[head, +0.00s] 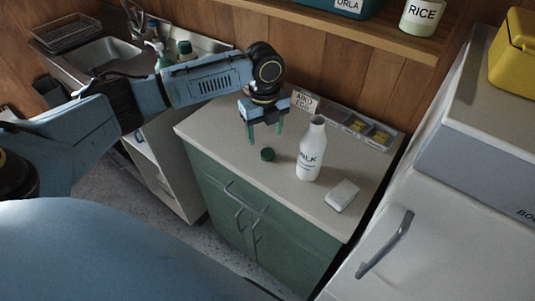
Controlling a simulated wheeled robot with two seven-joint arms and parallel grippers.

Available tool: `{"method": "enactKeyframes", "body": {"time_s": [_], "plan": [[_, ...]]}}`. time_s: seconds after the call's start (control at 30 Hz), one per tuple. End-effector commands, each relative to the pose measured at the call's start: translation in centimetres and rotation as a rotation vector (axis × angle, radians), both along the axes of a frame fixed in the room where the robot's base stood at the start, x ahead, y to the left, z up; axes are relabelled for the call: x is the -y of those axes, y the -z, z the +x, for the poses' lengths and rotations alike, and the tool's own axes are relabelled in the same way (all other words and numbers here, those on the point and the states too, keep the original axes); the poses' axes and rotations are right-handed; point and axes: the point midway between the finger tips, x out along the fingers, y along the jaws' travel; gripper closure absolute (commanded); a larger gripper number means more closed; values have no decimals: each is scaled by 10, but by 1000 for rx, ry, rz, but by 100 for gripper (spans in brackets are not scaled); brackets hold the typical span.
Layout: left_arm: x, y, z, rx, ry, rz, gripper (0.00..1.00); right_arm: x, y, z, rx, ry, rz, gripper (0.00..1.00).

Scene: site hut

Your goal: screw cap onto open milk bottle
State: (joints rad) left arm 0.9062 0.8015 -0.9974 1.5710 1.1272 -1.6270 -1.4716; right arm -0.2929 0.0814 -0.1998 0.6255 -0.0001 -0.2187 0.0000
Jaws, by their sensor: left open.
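The white milk bottle (311,152) stands upright on the counter (225,137), with no cap on its neck. The dark green cap (268,154) lies on the counter to the left of the bottle. My left gripper (265,137) is above and just behind the cap, fingers pointing down. It is open and empty, with its two green fingers apart. I cannot tell exactly how high the fingertips are above the counter. My right gripper is not in view.
A white block (342,195) lies right of the bottle. A grey compartment tray (375,137) and a small sign (305,101) stand along the back. The sink (105,54) is at the left, the white fridge (440,235) at the right. The counter's front left is clear.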

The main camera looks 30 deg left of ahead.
Motion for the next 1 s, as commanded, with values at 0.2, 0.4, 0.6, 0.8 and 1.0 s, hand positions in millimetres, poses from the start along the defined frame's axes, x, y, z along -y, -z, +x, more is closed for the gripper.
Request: {"method": "enactKeyframes", "body": {"time_s": [0.2,0.4,0.6,0.8,1.0], "plan": [[0,13,0,1,1,-1,38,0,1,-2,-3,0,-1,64],[0,13,0,1,1,-1,38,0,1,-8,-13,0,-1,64],[4,29,0,-2,1,1,38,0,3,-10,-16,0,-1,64],[7,58,0,-1,0,1,38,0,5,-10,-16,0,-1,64],[7,65,1,3,1,1,38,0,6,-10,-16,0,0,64]]}}
